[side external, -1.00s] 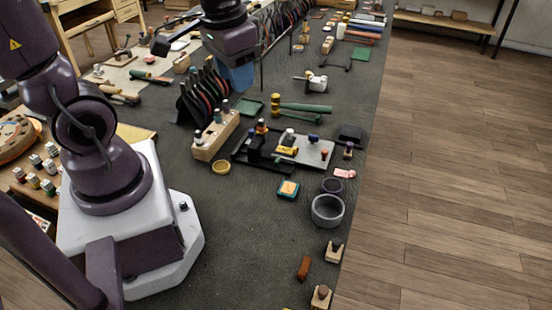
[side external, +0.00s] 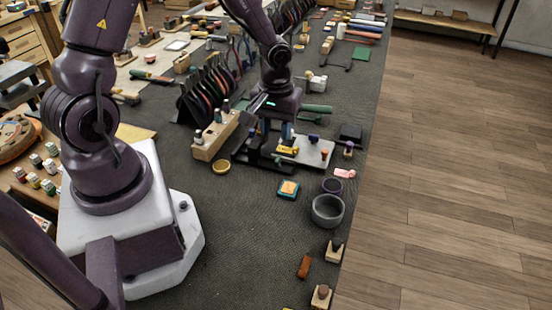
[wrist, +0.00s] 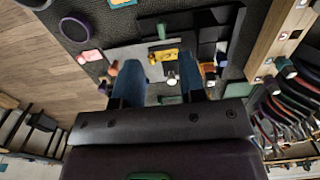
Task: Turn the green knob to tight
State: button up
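The stamping fixture has a grey plate (side external: 313,152) and a dark frame, with a yellow clamp piece (side external: 287,150) on it. In the wrist view a small green upright piece (wrist: 161,31), which looks like the green knob, stands beyond the yellow piece (wrist: 165,55). I cannot pick it out clearly in the side view. My gripper (side external: 286,134) is low over the fixture, pointing down. In the wrist view its blue fingers (wrist: 175,68) are apart, with the yellow piece and a pale round knob (wrist: 172,79) visible between them. I see nothing held.
A wooden block with bottles (side external: 214,136) and a plier rack (side external: 204,95) stand left of the fixture. A green-handled mallet (side external: 316,109) lies behind. A grey bowl (side external: 327,210), a pink piece (side external: 344,173) and a teal-edged pad (side external: 288,189) are in front.

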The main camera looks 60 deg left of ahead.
aim_at(276, 162)
notch_tip(276, 162, down, 10)
jog(key=shift+r, duration=0.25)
grip_shut()
